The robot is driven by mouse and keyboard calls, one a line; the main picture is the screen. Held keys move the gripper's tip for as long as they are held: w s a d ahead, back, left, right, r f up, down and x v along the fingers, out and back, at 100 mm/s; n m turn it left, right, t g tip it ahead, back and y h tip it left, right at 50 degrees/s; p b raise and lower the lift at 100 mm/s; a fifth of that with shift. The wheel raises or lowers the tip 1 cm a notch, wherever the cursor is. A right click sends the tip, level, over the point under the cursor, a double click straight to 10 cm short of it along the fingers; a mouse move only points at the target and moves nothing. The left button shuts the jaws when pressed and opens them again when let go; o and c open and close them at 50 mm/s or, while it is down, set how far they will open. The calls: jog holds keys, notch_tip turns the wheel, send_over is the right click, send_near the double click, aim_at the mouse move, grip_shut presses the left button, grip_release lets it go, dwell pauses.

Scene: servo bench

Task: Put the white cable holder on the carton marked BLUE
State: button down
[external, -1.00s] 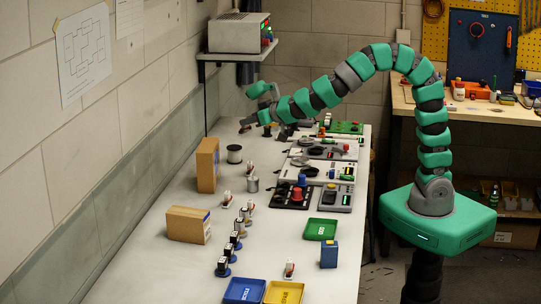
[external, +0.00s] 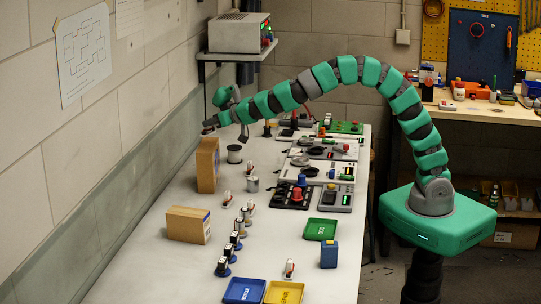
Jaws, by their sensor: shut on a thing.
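My gripper (external: 209,127) is at the far left of the bench, just above the top of the tall brown carton (external: 206,172). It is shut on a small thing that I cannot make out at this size. A lower, wider brown carton (external: 186,225) stands nearer along the wall side. Both cartons have small labels on their right sides, too small to read, so I cannot tell which is marked BLUE. I cannot pick out the white cable holder with certainty.
Several small servo-like pieces line the bench's middle. Blue (external: 244,291), yellow (external: 284,293) and green (external: 320,229) trays lie at the front. Control panels (external: 292,196) fill the right edge.

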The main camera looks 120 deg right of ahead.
aim_at(210, 132)
jog(key=shift+w+d, duration=0.15)
jog(key=shift+f+b, duration=1.2)
jog(key=shift+f, duration=0.6)
jog(key=shift+f, duration=0.1)
jog(key=c, duration=1.2)
grip_release()
